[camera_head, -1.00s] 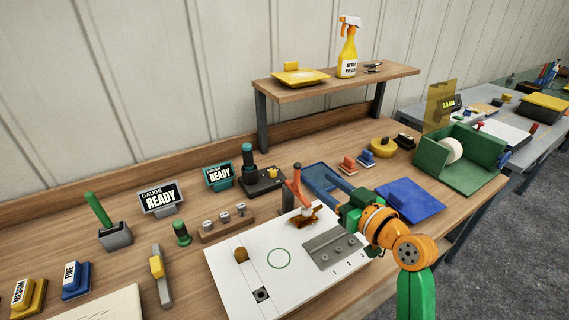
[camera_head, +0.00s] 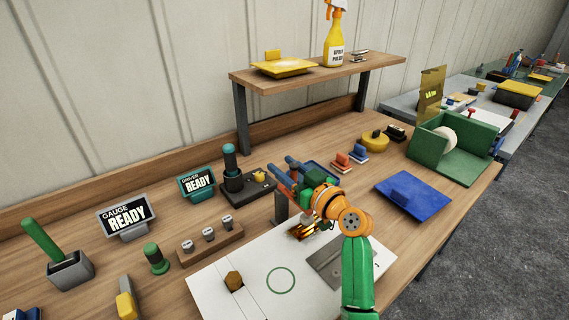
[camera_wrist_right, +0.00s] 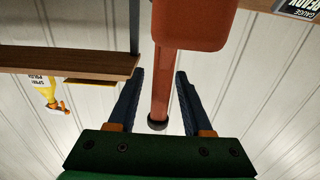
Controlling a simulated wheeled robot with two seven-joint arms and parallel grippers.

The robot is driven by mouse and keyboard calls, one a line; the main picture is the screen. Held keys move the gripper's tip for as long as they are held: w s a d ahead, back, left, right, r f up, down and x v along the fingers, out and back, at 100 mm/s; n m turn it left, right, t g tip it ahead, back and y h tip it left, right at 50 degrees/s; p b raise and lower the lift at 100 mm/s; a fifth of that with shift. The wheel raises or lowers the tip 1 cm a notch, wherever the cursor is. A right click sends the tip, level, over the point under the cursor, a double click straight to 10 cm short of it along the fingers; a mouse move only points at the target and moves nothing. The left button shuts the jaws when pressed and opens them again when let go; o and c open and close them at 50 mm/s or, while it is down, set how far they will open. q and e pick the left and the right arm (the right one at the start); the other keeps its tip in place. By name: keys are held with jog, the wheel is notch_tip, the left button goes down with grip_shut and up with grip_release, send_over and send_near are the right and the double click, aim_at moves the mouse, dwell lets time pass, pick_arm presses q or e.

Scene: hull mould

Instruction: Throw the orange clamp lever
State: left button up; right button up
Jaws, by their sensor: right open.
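The orange clamp lever (camera_wrist_right: 165,85) runs between the two fingers of my right gripper in the right wrist view, its dark round end toward the palm. My right gripper (camera_head: 280,166) is open, with one blue finger on each side of the lever. I see gaps beside the lever, so the fingers do not appear to grip it. In the head view the gripper is above the clamp's dark post (camera_head: 281,208) at the white board (camera_head: 245,305), and it hides most of the lever. My left gripper is out of view.
A gauge sign (camera_head: 127,216) and a driver sign (camera_head: 197,183), both reading READY, stand to the left. A wooden block with several pegs (camera_head: 210,238) is near the board.

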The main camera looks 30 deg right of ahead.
jog(key=shift+s, duration=0.1)
grip_shut()
dwell(1.3)
